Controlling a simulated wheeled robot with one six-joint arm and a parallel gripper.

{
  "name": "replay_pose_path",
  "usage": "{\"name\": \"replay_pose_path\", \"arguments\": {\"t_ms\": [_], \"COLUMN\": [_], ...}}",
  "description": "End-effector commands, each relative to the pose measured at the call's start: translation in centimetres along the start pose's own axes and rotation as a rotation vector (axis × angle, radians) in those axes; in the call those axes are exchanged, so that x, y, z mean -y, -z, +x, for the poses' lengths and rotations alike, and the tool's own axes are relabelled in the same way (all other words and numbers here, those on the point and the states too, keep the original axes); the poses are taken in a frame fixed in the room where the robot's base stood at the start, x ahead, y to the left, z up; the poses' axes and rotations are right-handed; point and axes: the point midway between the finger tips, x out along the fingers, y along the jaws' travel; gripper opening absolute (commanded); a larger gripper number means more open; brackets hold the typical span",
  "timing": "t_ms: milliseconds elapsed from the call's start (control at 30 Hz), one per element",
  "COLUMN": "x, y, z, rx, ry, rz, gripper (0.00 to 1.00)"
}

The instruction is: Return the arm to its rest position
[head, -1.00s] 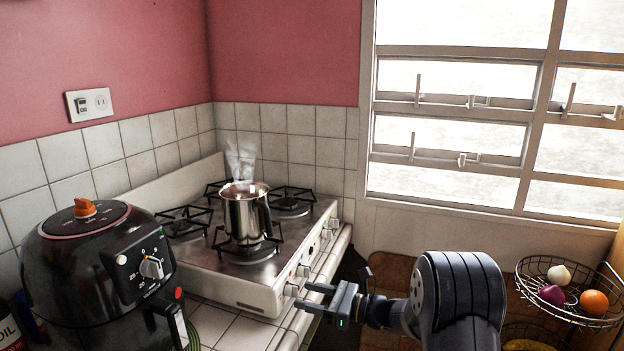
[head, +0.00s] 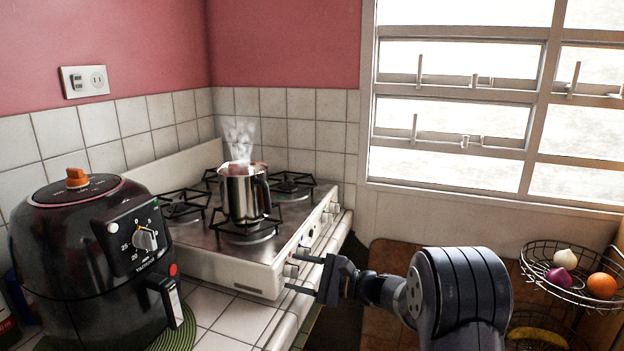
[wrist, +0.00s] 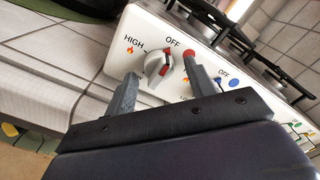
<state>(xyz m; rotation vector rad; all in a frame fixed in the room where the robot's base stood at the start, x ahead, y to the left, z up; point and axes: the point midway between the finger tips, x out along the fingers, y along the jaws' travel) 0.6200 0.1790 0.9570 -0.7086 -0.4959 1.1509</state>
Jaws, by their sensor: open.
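My gripper (head: 300,274) is open at the front of the white stove (head: 225,275), at its left end. Its two fingers reach toward a control knob (wrist: 157,68) with a red mark, between the HIGH and OFF labels in the wrist view. The knob (head: 291,270) appears between the fingertips; I cannot tell whether they touch it. The gripper holds nothing. My arm extends from the lower right of the head view, bent toward the stove.
A steaming metal pot (head: 241,192) stands on a burner. A black air fryer (head: 75,265) sits on the tiled counter (head: 215,318) at left. A wire basket (head: 570,290) with produce hangs at right. The window (head: 470,100) is behind.

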Motion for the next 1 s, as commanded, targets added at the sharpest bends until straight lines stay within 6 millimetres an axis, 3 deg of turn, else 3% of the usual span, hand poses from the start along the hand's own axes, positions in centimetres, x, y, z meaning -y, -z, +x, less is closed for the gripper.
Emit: {"name": "replay_pose_path", "arguments": {"t_ms": [1000], "x": [0.42], "y": [-0.24], "z": [-0.01], "rx": [0.000], "ry": [0.001], "rz": [-0.880], "gripper": [0.52]}}
